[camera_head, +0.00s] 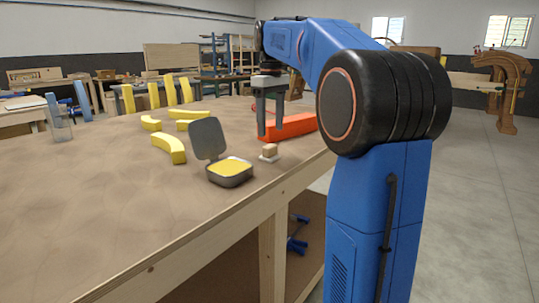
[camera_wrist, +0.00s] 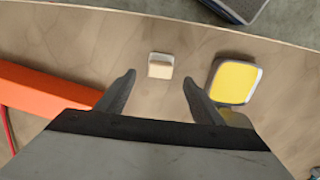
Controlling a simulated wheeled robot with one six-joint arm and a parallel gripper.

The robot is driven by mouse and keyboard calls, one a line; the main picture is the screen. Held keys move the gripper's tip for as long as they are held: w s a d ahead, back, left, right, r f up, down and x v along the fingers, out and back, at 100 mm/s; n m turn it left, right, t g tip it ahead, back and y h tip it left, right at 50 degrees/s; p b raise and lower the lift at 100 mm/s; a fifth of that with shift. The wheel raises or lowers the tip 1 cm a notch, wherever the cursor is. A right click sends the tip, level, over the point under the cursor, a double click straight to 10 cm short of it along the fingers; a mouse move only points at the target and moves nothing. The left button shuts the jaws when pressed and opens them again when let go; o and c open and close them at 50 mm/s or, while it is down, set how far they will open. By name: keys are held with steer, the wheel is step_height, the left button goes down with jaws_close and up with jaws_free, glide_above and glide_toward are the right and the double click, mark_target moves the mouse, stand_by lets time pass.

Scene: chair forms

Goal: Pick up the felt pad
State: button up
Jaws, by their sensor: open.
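The felt pad (camera_head: 268,158) is a small white pad with a tan wooden block on top, lying flat on the workbench near its front edge. In the wrist view the felt pad (camera_wrist: 160,71) lies just beyond the fingertips, roughly centred between them. My gripper (camera_head: 273,133) is open and empty, pointing down above and behind the pad. Its two dark fingers also show in the wrist view (camera_wrist: 159,79), apart from the pad and with nothing between them.
An open grey tin (camera_head: 230,175) with yellow contents stands left of the pad; it also shows in the wrist view (camera_wrist: 234,82). A long orange tool (camera_head: 295,127) lies behind the pad. Several yellow curved pieces (camera_head: 169,148) lie farther left. The bench edge (camera_head: 225,207) is close.

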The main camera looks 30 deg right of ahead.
mark_target(270, 145)
steer(key=shift+w+a+f, duration=0.1)
steer(key=shift+f, duration=1.85)
steer(key=shift+w+a+f, duration=0.1)
steer(key=shift+f, duration=1.8)
steer(key=c, duration=1.2)
